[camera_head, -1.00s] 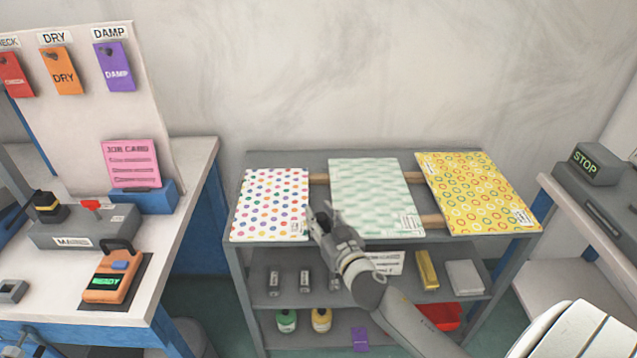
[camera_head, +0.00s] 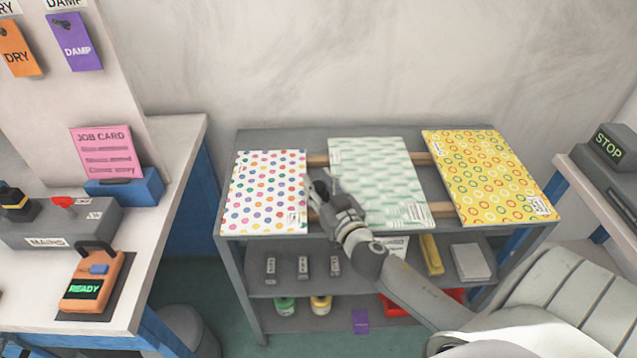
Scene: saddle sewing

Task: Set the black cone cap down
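My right gripper (camera_head: 324,188) is over the shelf top, between the polka-dot sheet (camera_head: 265,190) and the pale green patterned sheet (camera_head: 378,180). Its fingers are small and dark here, and I cannot tell whether they are apart or hold anything. I cannot make out a black cone cap for certain. A black piece with a yellow band (camera_head: 14,200) sits by the grey mains box (camera_head: 62,226) at the left edge, cut by the frame. My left gripper is not in view.
A yellow ringed sheet (camera_head: 488,178) lies at the right of the grey shelf unit (camera_head: 290,140). Lower shelves hold small dark items, bottles and a yellow bar (camera_head: 431,254). The left bench carries an orange READY meter (camera_head: 92,282) and a pink job card (camera_head: 106,152).

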